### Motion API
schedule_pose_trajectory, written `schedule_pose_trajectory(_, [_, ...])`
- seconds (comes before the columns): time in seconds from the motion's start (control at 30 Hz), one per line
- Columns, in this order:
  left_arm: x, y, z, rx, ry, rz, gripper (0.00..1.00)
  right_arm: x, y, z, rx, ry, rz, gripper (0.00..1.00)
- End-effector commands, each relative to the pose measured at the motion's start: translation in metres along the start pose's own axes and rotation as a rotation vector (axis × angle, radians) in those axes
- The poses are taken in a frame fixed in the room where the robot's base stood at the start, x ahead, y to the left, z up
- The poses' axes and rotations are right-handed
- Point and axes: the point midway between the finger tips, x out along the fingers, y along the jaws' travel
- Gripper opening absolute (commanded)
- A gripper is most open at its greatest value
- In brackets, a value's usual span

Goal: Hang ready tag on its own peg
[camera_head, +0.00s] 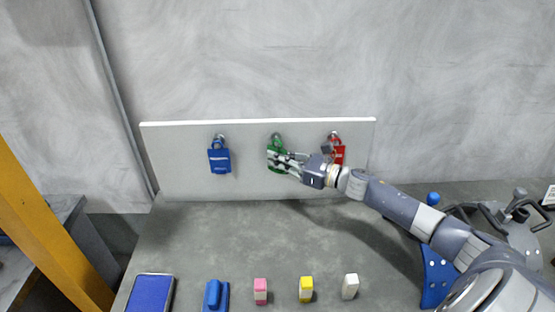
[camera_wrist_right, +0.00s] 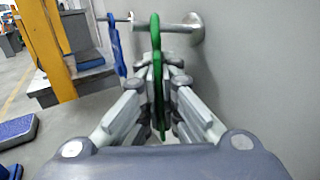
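The green tag (camera_head: 275,144), which I take to be the ready tag, is at the middle peg of the white board. In the right wrist view the green tag (camera_wrist_right: 158,75) is upright and edge-on, and the metal peg (camera_wrist_right: 180,28) shows on both sides of its top, so the peg appears to pass through its hole. My right gripper (camera_head: 283,158) reaches it from the right. In the wrist view the fingertips (camera_wrist_right: 163,72) close on the tag's two faces. My left gripper is out of view.
A blue tag (camera_head: 219,158) hangs on the left peg and a red tag (camera_head: 338,154) on the right peg, partly behind my gripper. The white board (camera_head: 180,185) stands against the wall. Pink (camera_head: 260,291), yellow (camera_head: 306,289) and white blocks (camera_head: 350,286) line the table's front.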

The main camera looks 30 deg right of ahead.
Motion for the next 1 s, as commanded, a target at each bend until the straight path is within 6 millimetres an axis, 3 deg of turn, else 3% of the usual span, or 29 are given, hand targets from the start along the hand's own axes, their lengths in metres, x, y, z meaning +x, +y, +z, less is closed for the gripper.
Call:
schedule_pose_trajectory(0.43, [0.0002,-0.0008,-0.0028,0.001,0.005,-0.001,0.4,-0.0005,0.0002,-0.0036,0.001,0.006,-0.001,0.0])
schedule_pose_trajectory(0.57, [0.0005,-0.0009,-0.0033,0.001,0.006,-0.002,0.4,-0.0005,0.0002,-0.0034,0.001,0.005,-0.001,0.28])
schedule_pose_trajectory(1.0, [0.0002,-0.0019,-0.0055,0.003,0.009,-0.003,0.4,-0.0041,0.0008,-0.0035,0.002,0.006,0.0,0.28])
